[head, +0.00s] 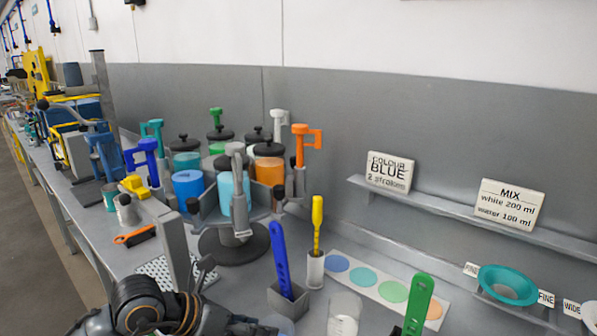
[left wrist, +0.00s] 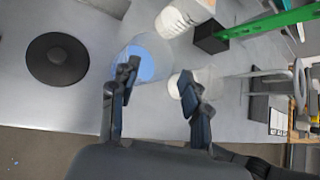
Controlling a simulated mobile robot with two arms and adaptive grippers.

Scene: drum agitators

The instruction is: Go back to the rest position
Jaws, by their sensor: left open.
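My left gripper (left wrist: 158,97) is open in the left wrist view, its two dark fingers apart with nothing held between them. A clear round vessel with blue in it (left wrist: 141,62) lies beyond the fingertips, close to the left one. In the head view my left arm comes in at the bottom left, and its gripper is mostly cut off by the lower edge. A clear beaker (head: 343,314) stands to the right of it. My right gripper is not in view.
A rotating stand of colour canisters (head: 234,244) stands mid-bench. A blue paddle (head: 280,260), a yellow-handled tool (head: 317,225) and a green paddle (head: 418,305) stand upright nearby. A shelf (head: 470,224) with signs runs along the wall. A black disc (left wrist: 57,62) shows in the left wrist view.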

